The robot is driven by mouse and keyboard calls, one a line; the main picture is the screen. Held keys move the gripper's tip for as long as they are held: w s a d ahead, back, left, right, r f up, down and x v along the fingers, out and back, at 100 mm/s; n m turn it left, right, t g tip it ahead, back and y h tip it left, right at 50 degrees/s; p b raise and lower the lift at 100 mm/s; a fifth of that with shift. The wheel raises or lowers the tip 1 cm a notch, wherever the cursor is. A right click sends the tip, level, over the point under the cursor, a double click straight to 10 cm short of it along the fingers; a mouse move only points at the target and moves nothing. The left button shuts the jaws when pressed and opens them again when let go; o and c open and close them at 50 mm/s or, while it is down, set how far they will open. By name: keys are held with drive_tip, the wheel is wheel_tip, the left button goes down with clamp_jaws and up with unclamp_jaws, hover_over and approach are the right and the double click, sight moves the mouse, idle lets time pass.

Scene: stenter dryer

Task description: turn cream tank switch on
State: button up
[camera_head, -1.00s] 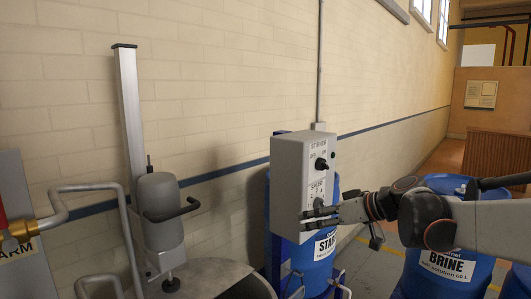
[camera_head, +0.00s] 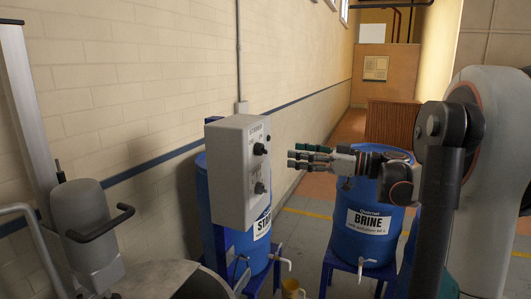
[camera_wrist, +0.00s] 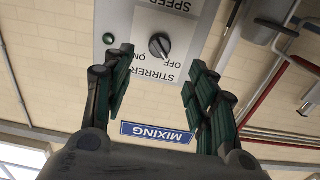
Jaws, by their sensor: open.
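A grey control box (camera_head: 238,175) on a blue stand carries a black upper knob (camera_head: 260,149) and a lower speed knob (camera_head: 259,188). In the wrist view, which is upside down, the upper knob (camera_wrist: 159,46) is marked STIRRER, OFF and ON; its pointer seems turned towards OFF. No cream label is legible. My gripper (camera_head: 290,160) is open and empty, to the right of the box near knob height, with a gap to it. In the wrist view, my gripper's fingers (camera_wrist: 156,58) are spread, and the knob shows between their tips without contact.
A blue drum (camera_head: 264,228) with a partly hidden label stands behind the box. A blue BRINE drum (camera_head: 368,222) is on a stand under my arm. A steel vessel rim (camera_head: 165,278) and a grey mixer head (camera_head: 92,232) are at lower left.

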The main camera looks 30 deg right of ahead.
sight(266, 151)
drive_tip(key=b+x, duration=0.1)
drive_tip(key=x, duration=0.9)
drive_tip(key=shift+w+a, duration=0.1)
drive_tip(key=shift+w, duration=0.05)
drive_tip(key=c, duration=1)
